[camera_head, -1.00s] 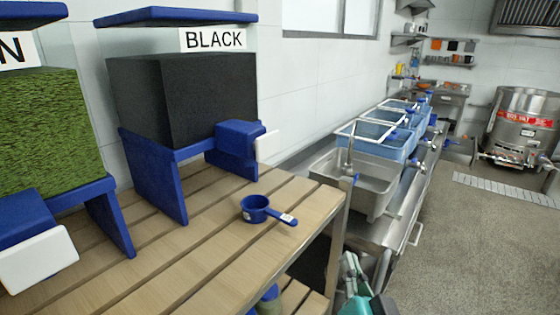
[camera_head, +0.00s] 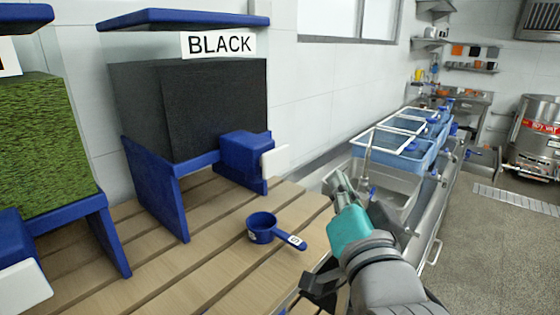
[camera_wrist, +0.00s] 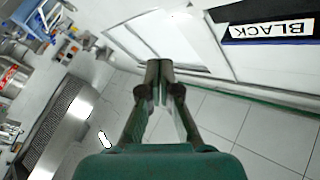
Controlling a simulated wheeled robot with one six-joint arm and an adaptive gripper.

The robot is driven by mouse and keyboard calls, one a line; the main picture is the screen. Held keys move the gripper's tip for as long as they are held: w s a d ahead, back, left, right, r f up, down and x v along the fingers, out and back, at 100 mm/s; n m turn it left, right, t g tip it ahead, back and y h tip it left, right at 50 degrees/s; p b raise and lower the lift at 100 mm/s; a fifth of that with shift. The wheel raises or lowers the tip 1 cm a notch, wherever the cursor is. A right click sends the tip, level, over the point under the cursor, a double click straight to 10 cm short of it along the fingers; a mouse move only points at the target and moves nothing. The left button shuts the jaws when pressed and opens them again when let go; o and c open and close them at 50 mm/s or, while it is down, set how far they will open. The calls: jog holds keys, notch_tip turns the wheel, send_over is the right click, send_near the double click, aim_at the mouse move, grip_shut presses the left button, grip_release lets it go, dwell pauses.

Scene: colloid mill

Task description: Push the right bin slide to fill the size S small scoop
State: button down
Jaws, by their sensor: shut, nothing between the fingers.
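The right bin (camera_head: 190,108), labelled BLACK, is a dark block of black contents on a blue stand. Its blue slide (camera_head: 245,146) sticks out at the lower front right and ends in a white plate (camera_head: 275,160). A small blue scoop (camera_head: 262,229) rests on the wooden table below the slide, its handle with an S label pointing right. My gripper (camera_head: 337,178) is to the right of the white plate and apart from it, past the scoop's handle. In the wrist view its fingers (camera_wrist: 158,68) meet and hold nothing. The BLACK label (camera_wrist: 272,31) shows at the upper right there.
A second bin (camera_head: 45,145) with green contents stands at the left with its own slide. The slatted table (camera_head: 160,268) is clear around the scoop. A metal sink (camera_head: 395,190) and blue basins (camera_head: 400,143) lie behind my arm at the right.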

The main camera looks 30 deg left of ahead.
aim_at(281, 160)
jog(key=w+a, duration=0.1)
jog(key=a, duration=0.7)
jog(key=shift+a, duration=0.35)
jog(key=shift+w+a, duration=0.1)
dwell(1.4)
jog(key=shift+a, duration=0.3)
jog(key=shift+w+a, duration=0.2)
jog(key=shift+a, duration=0.8)
dwell(1.3)
jog(key=shift+d, duration=0.1)
jog(key=shift+s+d, duration=0.25)
jog(key=shift+d, duration=1.05)
jog(key=shift+d, duration=0.1)
jog(key=shift+s+d, duration=0.2)
jog(key=shift+d, duration=1)
jog(key=shift+s+d, duration=0.15)
jog(key=shift+d, duration=1.05)
